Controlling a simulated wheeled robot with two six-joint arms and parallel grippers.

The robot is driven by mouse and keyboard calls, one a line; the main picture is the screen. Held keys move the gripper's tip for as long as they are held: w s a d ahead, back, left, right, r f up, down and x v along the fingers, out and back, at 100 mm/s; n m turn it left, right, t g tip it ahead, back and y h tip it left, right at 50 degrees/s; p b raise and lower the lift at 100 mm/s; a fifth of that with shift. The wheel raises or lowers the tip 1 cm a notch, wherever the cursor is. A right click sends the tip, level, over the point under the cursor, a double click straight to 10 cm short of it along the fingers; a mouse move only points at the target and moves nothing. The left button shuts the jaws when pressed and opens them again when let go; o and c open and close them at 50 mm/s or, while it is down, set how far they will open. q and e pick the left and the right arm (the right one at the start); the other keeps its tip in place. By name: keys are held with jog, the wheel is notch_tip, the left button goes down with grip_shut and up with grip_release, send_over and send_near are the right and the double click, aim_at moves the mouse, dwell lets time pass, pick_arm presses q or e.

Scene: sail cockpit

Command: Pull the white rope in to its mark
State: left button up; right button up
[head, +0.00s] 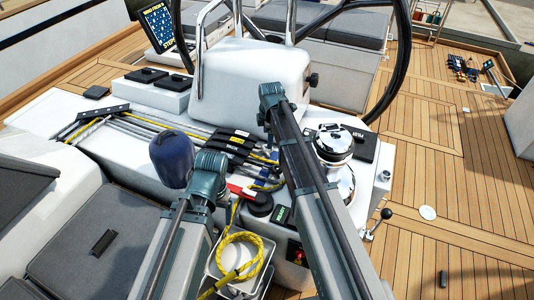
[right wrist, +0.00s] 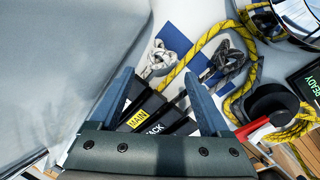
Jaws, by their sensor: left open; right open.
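A white rope (right wrist: 160,60) ends in a small looped bundle on a blue patch in the right wrist view, beyond the black clutch levers. Its mark cannot be made out. My right gripper (right wrist: 159,78) is open, its two fingers on either side of the labelled levers, with the white rope's loop just past the gap and nothing held. In the head view my right gripper (head: 272,95) shows from behind, its fingers hidden. My left gripper (head: 208,160) is in front of the rope deck, beside a dark blue rounded object (head: 170,158); its fingers are hard to see.
Black clutch levers (head: 236,142) stand across the rope lines. A grey-black rope (right wrist: 228,62) and a yellow rope (right wrist: 178,70) lie beside the white one. A chrome winch (head: 333,145) stands right. Coiled yellow rope fills a white bin (head: 266,255). The steering wheel (head: 398,60) rises behind.

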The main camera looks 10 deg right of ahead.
aim_at(263, 149)
pick_arm(q)
notch_tip(263, 149, down, 8)
jog(key=b, duration=0.7)
pick_arm(e)
jog(key=f, duration=0.2)
jog(key=w+f, duration=0.1)
jog(key=f, duration=0.5)
jog(key=shift+w+f, duration=0.1)
jog(key=shift+w, duration=0.15)
grip_shut()
